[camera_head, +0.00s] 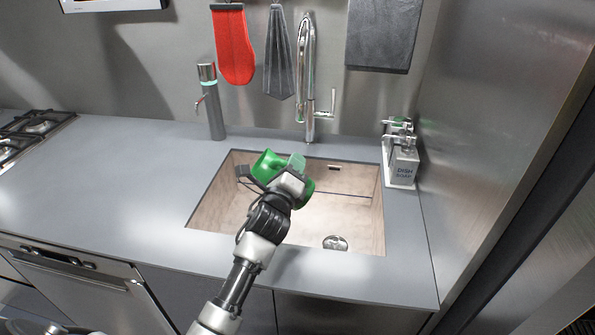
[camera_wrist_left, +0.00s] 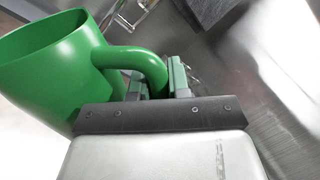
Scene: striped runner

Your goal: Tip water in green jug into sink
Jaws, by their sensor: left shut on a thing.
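The green jug (camera_head: 267,167) is held over the sink (camera_head: 333,217), tilted with its mouth toward the left. My left gripper (camera_head: 291,180) reaches in from the front and is shut on the jug's handle. In the left wrist view the jug (camera_wrist_left: 50,70) shows large at the left, and its handle passes between the fingers of the gripper (camera_wrist_left: 158,84). Its mouth is at the upper left there. I cannot see any water in or coming from the jug. My right gripper is in neither view.
A chrome faucet (camera_head: 308,80) stands behind the sink. A grey dispenser (camera_head: 211,102) stands at the back left, and a dish soap holder (camera_head: 402,165) at the right. A red mitt (camera_head: 233,45) hangs on the wall. The counter (camera_head: 120,185) left of the sink is clear.

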